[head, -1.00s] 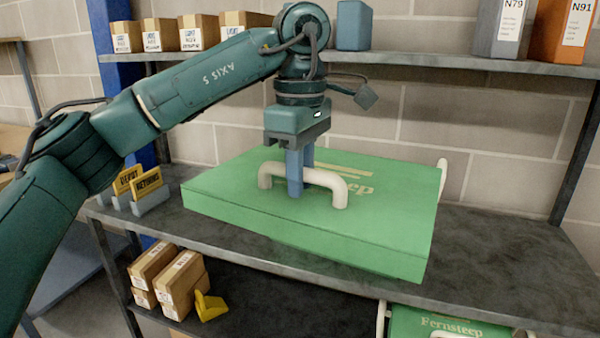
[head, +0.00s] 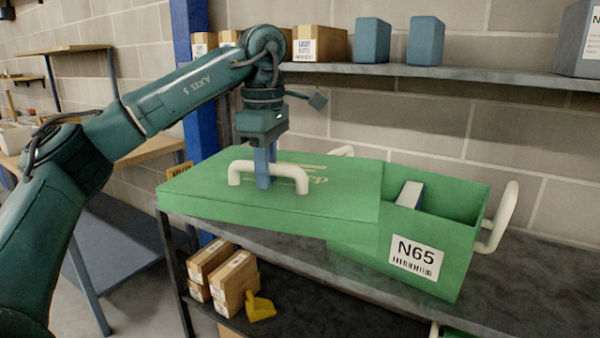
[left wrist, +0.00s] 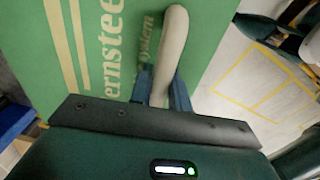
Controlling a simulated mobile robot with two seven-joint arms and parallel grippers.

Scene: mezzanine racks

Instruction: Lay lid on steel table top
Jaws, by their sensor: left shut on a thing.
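The lid (head: 345,183) is a wide flat green slab with a cream bar handle (head: 297,172) and pale lettering. My left gripper (head: 265,180) is shut on that handle. In the left wrist view its fingers (left wrist: 160,88) sit on both sides of the handle, with the lid (left wrist: 110,50) behind. The lid is roughly level, its right end over the left part of a green box (head: 455,250) labelled N65. I cannot tell whether they touch. My right gripper is not in view.
The box stands open at right on a dark grey shelf (head: 540,285), with a pale object (head: 409,195) inside. An upper shelf (head: 480,78) holds cartons and blue bins. A blue post (head: 190,100) stands behind the arm. A wood-topped bench (head: 150,152) is at left.

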